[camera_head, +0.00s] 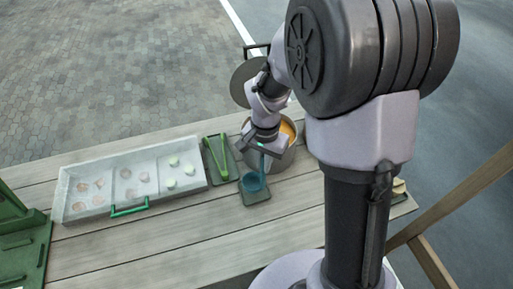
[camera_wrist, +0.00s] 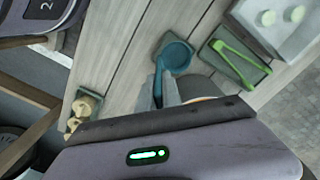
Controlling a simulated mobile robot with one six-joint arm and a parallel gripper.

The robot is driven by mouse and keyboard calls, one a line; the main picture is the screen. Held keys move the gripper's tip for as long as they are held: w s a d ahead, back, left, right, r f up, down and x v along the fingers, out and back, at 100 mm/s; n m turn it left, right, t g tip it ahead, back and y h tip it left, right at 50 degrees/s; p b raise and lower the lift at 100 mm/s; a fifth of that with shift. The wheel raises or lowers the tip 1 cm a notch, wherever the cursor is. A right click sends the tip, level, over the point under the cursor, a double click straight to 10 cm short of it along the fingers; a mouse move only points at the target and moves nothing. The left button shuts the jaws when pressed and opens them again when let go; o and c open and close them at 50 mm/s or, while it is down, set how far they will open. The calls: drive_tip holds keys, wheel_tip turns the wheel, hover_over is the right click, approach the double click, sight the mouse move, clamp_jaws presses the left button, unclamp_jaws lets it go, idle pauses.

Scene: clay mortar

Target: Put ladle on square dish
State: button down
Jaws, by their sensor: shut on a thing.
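The blue ladle (camera_head: 251,183) hangs from my gripper (camera_head: 264,146), bowl down, over or on the small dark green square dish (camera_head: 260,198). My gripper is shut on the handle. I cannot tell whether the bowl touches the dish.
A metal pot (camera_head: 284,157) with orange contents stands just right of the dish. Green tongs (camera_head: 216,158) lie on a dark tray to the left. A pale compartmented tray (camera_head: 90,208) with a green handle is further left. Bare planks (camera_head: 190,245) lie in front.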

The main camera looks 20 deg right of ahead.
drive_tip(key=f+b, duration=0.1)
drive_tip(key=f, duration=0.1)
drive_tip(key=w+f+b, duration=0.1)
drive_tip(key=shift+d+f, duration=0.2)
drive_tip(key=shift+f, duration=0.15)
drive_tip(key=shift+s, duration=0.1)
drive_tip(key=c, duration=1.5)
unclamp_jaws()
